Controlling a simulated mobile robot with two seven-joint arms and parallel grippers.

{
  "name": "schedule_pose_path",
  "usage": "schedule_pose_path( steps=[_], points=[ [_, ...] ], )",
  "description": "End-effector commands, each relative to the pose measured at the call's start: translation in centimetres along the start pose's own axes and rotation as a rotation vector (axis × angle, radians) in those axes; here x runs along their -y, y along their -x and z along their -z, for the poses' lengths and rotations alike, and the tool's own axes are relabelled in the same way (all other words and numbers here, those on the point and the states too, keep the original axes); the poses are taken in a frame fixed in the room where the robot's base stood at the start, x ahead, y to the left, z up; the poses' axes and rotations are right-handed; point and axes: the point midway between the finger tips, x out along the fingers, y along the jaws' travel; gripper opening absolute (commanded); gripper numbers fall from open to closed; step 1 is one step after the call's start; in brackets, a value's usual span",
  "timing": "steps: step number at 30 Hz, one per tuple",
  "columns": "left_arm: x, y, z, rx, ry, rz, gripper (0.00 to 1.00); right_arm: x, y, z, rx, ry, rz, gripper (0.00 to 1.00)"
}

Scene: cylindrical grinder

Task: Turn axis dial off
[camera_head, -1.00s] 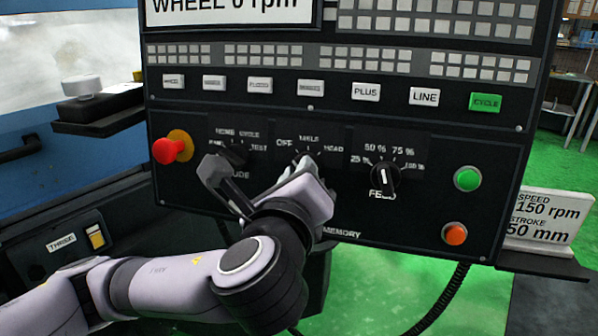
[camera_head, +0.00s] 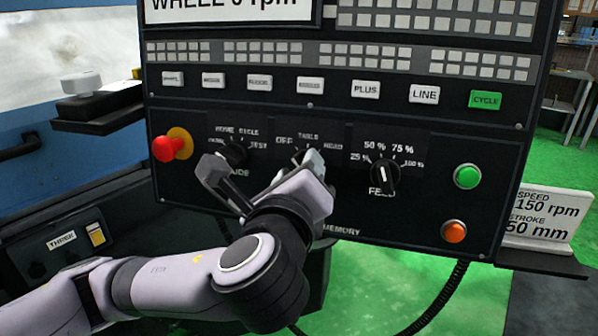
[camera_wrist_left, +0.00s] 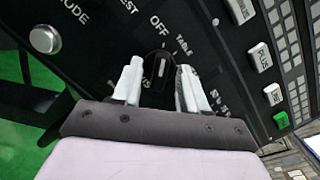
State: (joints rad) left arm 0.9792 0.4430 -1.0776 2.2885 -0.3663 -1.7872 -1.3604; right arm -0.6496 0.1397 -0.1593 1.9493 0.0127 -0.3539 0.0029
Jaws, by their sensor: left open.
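The axis dial (camera_wrist_left: 161,66) is a dark knob with a light pointer line. In the left wrist view it sits between the two pale fingers of my left gripper (camera_wrist_left: 160,78), which is open around it. The line runs roughly up the picture, toward the OFF label (camera_wrist_left: 160,22); the TABLE label (camera_wrist_left: 183,46) is to its right. Whether the fingers touch the knob is unclear. In the head view my left gripper (camera_head: 305,162) is at the panel just below the OFF, TABLE and HEAD labels and hides most of the dial. My right gripper is not in view.
A mode dial (camera_head: 234,153) is left of my gripper and a feed dial (camera_head: 384,178) right of it. A red emergency button (camera_head: 166,149) is at far left. Green (camera_head: 467,177) and orange (camera_head: 454,231) buttons are at right. A button row (camera_head: 311,87) runs above.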

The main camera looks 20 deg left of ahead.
Motion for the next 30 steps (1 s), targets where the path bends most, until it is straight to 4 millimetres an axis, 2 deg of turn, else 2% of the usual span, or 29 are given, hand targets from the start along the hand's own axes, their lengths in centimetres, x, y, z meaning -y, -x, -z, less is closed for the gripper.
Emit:
schedule_pose_path(
  steps=[5,10,15,20,30],
  points=[
    [0.1,1.9,0.2,-0.004,0.002,0.005,0.43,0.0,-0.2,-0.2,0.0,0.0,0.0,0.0],
    [0.1,4.8,0.1,-0.003,0.003,0.006,0.43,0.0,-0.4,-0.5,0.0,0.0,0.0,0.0],
    [0.1,6.4,0.1,-0.004,0.001,0.002,0.43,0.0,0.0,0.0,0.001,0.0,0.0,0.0],
    [0.0,7.0,0.0,-0.002,0.001,0.0,0.43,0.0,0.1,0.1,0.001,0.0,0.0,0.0],
    [0.0,7.0,0.0,0.0,0.001,0.0,0.43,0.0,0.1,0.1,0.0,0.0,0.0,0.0]
  ],
)
